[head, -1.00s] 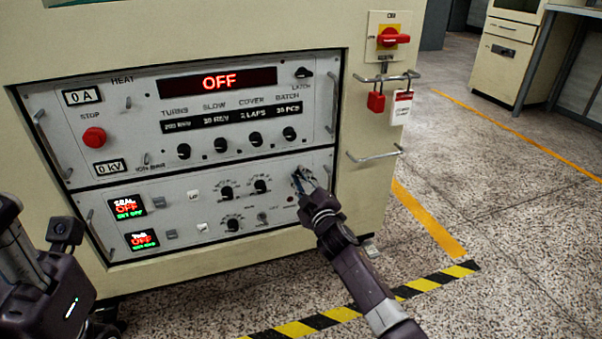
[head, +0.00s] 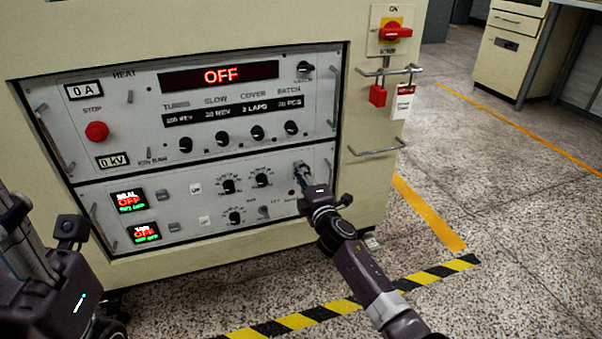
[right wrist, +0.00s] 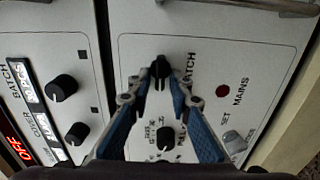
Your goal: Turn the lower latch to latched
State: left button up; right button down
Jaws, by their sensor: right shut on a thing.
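The lower latch is a black knob (right wrist: 160,66) with a partly covered "LATCH" label, on the lower grey panel (head: 275,222) of the cream cabinet. My right gripper (right wrist: 159,82) is shut on this knob, its blue-padded fingers at either side. In the head view my right gripper (head: 302,172) is at the panel's upper right corner and hides most of the knob, so its setting is hard to read there. My left arm (head: 45,285) is at the lower left; its gripper fingers do not show.
An upper latch knob (head: 305,68) is on the upper panel. A red main switch (head: 396,32), a red padlock (head: 377,95) and metal handles (head: 376,152) are to the right. Several dials (head: 263,180) are left of my gripper. Speckled floor (head: 500,210) is clear at right.

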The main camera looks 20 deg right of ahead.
dwell(0.5)
jog(key=c, duration=2)
grip_release()
jog(key=shift+c, duration=0.2)
jog(key=shift+s, duration=0.1)
jog(key=s, duration=1.1)
jog(key=shift+s+d, duration=0.2)
jog(key=shift+s, duration=0.2)
